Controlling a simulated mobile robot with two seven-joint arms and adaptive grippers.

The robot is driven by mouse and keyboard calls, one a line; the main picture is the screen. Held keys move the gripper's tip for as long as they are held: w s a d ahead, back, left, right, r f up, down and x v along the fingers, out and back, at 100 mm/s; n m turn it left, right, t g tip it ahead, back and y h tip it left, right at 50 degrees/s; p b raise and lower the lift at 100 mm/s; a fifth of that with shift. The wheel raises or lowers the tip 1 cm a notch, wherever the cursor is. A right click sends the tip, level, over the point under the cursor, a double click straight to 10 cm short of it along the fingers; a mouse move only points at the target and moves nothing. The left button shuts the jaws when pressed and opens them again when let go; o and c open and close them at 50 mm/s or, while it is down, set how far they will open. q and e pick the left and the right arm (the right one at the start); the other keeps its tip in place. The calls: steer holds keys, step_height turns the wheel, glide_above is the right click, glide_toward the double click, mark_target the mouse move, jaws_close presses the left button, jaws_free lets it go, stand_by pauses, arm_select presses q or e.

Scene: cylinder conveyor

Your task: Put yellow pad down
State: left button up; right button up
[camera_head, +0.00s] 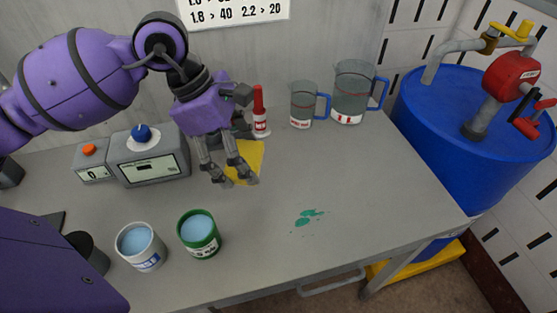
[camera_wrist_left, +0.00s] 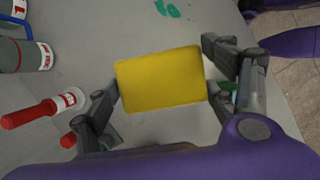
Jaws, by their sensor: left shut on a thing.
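The yellow pad (camera_head: 249,157) is partly hidden behind my left gripper (camera_head: 232,181) in the head view, near the back of the grey table. In the left wrist view the pad (camera_wrist_left: 160,80) spans the space between the two fingers of my left gripper (camera_wrist_left: 162,92), one finger at each side edge. The gripper is shut on the pad. I cannot tell whether the pad touches the table. A green splash (camera_head: 309,217) lies on the table to the right of the gripper, and shows in the left wrist view (camera_wrist_left: 167,8). My right gripper is not in view.
A red-and-white bottle (camera_head: 260,115) and two measuring jugs (camera_head: 302,105) (camera_head: 352,95) stand along the back. Two cans (camera_head: 141,248) (camera_head: 199,235) of blue liquid stand at front left, a scale (camera_head: 148,160) behind them. A blue barrel (camera_head: 470,130) is right. The table's right part is mostly clear.

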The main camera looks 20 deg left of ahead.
arm_select(q)
steer(key=w+d+f, duration=0.2)
steer(key=w+f, duration=0.2)
steer(key=w, duration=0.4)
glide_above(284, 165)
steer(key=s+a, duration=0.2)
steer(key=f, duration=0.2)
steer(key=f+p, duration=0.1)
steer(key=f, duration=0.1)
steer(key=shift+w+d, duration=0.2)
steer(key=shift+w, duration=0.05)
steer(key=shift+w+d+f, duration=0.1)
steer(key=shift+w+f, duration=0.45)
steer(key=shift+f, duration=0.2)
step_height(284, 165, down, 2)
steer(key=shift+f, duration=0.5)
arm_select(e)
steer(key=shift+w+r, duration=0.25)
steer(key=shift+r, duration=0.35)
